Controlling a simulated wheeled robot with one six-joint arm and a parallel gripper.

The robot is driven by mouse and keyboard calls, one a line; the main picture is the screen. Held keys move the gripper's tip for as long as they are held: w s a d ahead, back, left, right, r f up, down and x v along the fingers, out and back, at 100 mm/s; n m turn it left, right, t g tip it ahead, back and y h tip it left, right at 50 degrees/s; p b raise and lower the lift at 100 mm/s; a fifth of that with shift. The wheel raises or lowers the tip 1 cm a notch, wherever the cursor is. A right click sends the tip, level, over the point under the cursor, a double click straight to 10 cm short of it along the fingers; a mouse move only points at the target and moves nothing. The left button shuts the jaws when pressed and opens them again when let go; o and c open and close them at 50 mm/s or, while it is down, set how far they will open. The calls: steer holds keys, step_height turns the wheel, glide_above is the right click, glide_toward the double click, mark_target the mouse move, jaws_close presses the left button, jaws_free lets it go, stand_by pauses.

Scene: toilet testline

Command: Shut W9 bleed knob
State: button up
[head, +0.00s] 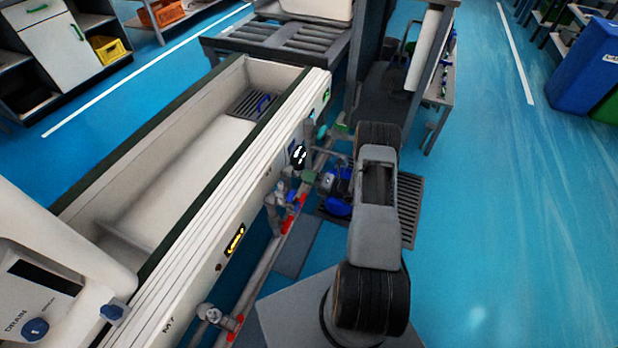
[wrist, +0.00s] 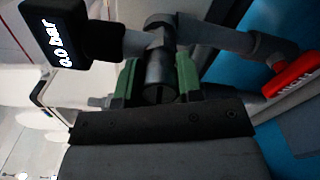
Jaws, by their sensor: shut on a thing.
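My gripper (wrist: 159,88) is shut on a small dark grey round knob (wrist: 160,73) in the wrist view. A green finger presses on each side of it, and a slot shows in the knob's end. The knob sits on a grey pipe fitting. No W9 label is readable, so I cannot confirm its name or how far it is turned. In the head view my gripper (head: 310,178) reaches the pipework along the side of the long white tank. The knob is hidden there.
A black gauge (wrist: 70,33) beside the knob reads 0.0 bar; it also shows in the head view (head: 298,155). A red lever handle (wrist: 291,76) is close on the right. The white tank (head: 215,190) stands left of the pipes. Blue floor (head: 500,200) is clear on the right.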

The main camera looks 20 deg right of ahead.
steer(key=shift+s+a+m, duration=0.1)
steer(key=shift+m, duration=0.7)
steer(key=o, duration=0.9)
steer(key=p+v, duration=0.2)
steer(key=v, duration=1.1)
steer(key=shift+s+d, duration=0.2)
steer(key=shift+d, duration=0.15)
